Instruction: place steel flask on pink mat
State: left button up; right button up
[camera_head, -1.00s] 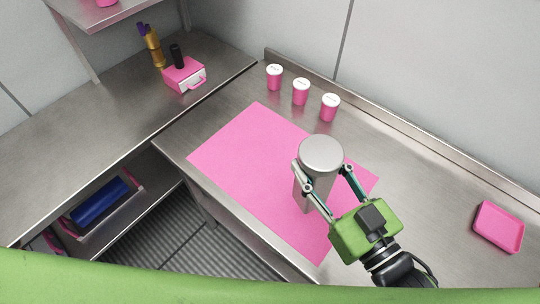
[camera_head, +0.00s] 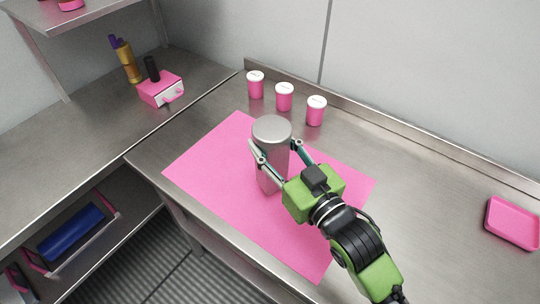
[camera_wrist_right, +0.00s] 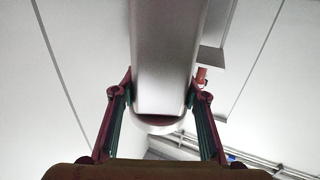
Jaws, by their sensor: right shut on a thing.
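The steel flask (camera_head: 271,133) is a grey upright cylinder over the middle of the pink mat (camera_head: 215,165) in the head view. My right gripper (camera_head: 276,150) is shut on the flask, one finger on each side. In the right wrist view the flask (camera_wrist_right: 166,60) stands between the two fingers. I cannot tell whether its base touches the mat or is a little above it. The mat lies flat on the steel counter. My left gripper is not in view.
Three pink jars with white lids (camera_head: 285,97) stand behind the mat. A pink tray (camera_head: 512,224) lies at the far right. A pink box (camera_head: 160,88) and bottles (camera_head: 127,60) stand on the left counter. Bare counter (camera_head: 420,200) lies between mat and tray.

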jog(key=f, duration=0.4)
jog(key=shift+w+a, duration=0.2)
jog(key=shift+w, duration=0.1)
jog(key=shift+f, duration=0.15)
jog(key=o, duration=1.2)
jog(key=shift+o, duration=0.4)
